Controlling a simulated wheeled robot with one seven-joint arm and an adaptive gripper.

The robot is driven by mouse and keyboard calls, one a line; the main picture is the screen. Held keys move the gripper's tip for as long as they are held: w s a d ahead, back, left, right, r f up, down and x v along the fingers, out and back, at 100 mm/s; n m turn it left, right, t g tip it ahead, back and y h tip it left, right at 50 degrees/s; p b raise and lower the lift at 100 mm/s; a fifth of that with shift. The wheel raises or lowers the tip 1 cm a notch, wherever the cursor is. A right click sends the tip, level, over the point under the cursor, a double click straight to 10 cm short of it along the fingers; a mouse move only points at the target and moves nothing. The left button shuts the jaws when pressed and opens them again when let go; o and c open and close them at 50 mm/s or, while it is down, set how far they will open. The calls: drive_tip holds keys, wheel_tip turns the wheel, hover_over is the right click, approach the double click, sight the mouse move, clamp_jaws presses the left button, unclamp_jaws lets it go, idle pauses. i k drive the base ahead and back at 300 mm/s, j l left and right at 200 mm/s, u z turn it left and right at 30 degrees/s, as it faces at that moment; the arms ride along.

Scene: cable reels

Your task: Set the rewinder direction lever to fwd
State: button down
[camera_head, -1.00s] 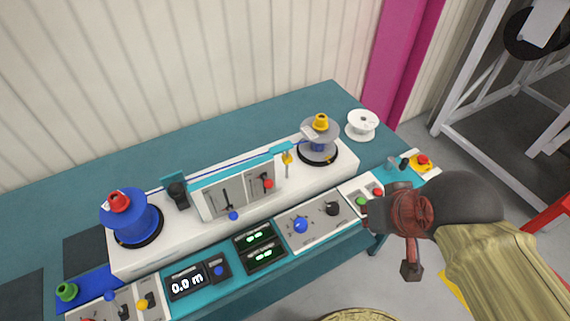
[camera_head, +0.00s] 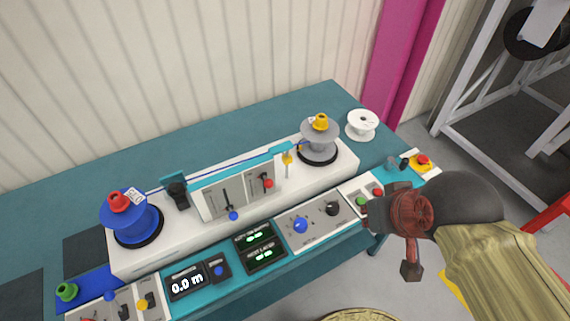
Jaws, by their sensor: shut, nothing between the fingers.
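An upright grey panel (camera_head: 248,191) stands in the middle of the white rewinder housing. It has one slotted lever with a blue knob (camera_head: 233,216), low in its slot, and another with a red knob (camera_head: 268,183). The markings are too small to read, so I cannot tell which is the direction lever or where fwd lies. My gripper (camera_head: 367,212) is shut and empty at the right end of the console, close to the green button (camera_head: 362,201) and well right of both levers. I cannot tell whether it touches the console.
A blue reel (camera_head: 131,220) and a grey reel (camera_head: 319,142) sit on the housing, a blue cable between them. A console with a black knob (camera_head: 333,208) and a blue knob (camera_head: 300,226) runs in front. A white spool (camera_head: 362,125) stands behind right. The back of the teal table (camera_head: 190,145) is clear.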

sight(141, 304)
drive_tip(key=j+u, duration=0.15)
drive_tip(key=u, duration=1.7)
